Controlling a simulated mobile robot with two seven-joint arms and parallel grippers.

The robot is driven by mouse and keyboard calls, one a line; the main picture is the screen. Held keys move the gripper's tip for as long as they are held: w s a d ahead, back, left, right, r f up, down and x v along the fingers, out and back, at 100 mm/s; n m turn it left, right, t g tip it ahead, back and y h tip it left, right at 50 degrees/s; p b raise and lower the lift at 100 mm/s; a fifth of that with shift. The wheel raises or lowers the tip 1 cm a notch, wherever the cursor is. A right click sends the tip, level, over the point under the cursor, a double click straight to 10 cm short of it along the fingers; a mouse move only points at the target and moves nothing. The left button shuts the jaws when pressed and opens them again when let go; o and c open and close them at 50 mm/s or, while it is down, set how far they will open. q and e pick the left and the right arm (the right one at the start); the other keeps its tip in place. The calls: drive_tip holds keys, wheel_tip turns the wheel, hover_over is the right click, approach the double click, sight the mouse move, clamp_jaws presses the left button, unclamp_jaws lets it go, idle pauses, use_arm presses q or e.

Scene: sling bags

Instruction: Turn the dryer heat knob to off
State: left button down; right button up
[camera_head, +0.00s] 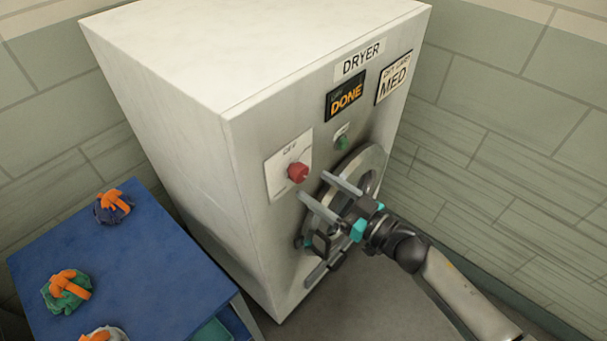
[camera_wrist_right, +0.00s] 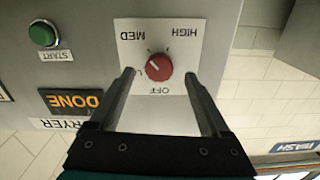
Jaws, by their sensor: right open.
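The dryer (camera_head: 180,130) is a large pale metal box with a round door at the lower right. Its red heat knob (camera_head: 298,172) sits on a white plate (camera_head: 274,177) left of the green start button. In the upside-down right wrist view, the knob (camera_wrist_right: 158,67) is ringed by OFF, MED and HIGH labels, and a small pale mark on it faces left, away from OFF. My right gripper (camera_head: 326,196) is open and empty, near the knob and apart from it. In the wrist view its fingers (camera_wrist_right: 158,76) appear on either side of the knob. My left gripper is out of view.
The green start button (camera_head: 342,142) and the DONE display (camera_head: 345,96) are near the knob. The round door (camera_head: 374,165) is behind my right gripper. A blue table (camera_head: 135,265) with several bundles (camera_head: 113,207) stands at left. Brick walls are behind.

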sight(303, 178)
drive_tip(key=x, duration=0.4)
drive_tip(key=shift+w+a, duration=0.3)
clamp_jaws()
idle(0.5)
